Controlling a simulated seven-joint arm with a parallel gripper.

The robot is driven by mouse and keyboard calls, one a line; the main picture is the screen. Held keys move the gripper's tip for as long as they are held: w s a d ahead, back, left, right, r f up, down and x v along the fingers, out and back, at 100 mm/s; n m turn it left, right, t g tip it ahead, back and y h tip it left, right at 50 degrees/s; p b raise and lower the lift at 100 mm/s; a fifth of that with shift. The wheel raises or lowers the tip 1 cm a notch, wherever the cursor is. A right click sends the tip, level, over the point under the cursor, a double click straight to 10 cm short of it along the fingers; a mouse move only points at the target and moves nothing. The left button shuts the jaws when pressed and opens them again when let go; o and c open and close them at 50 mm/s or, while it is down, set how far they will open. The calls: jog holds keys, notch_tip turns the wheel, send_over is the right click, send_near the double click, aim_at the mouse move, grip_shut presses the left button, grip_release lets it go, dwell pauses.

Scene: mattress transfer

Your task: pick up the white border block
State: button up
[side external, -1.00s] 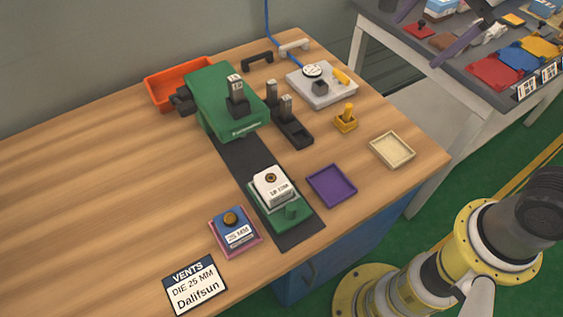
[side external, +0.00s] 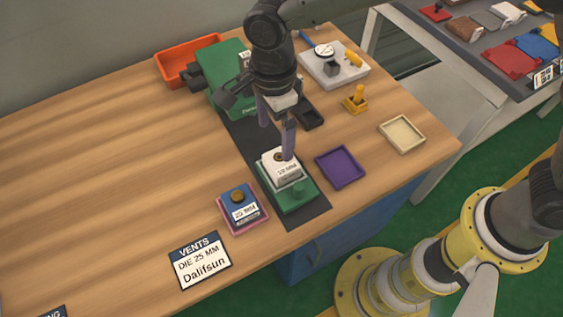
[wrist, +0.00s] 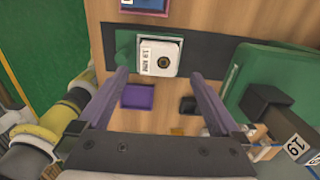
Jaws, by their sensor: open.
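The white border block (side external: 283,170) sits on a green base (side external: 299,199) on the dark strip. It has a dark round knob on top and a printed label on its side. In the wrist view the white block (wrist: 158,58) lies ahead, between the lines of my two fingers. My gripper (side external: 276,140) is open and empty, pointing down. Its fingers are above and just behind the block in the side external view, and one fingertip overlaps the block there. I cannot tell whether it touches. The wrist view also shows my open gripper (wrist: 158,75).
A purple tray (side external: 340,168) and a cream tray (side external: 402,135) lie right of the block. A blue 25 MM block (side external: 243,214) in a pink tray is at left. The green machine (side external: 222,100) stands behind my gripper.

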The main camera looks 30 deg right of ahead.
send_over(281, 160)
jog(key=a, duration=0.1)
notch_tip(281, 160, down, 5)
jog(key=shift+w, duration=0.1)
jog(key=f, duration=0.2)
jog(key=d+f, duration=0.1)
jog(key=f, duration=0.1)
jog(key=shift+f, duration=0.8)
jog(key=c, duration=1.2)
jog(key=shift+o, duration=0.2)
jog(key=shift+r, duration=0.15)
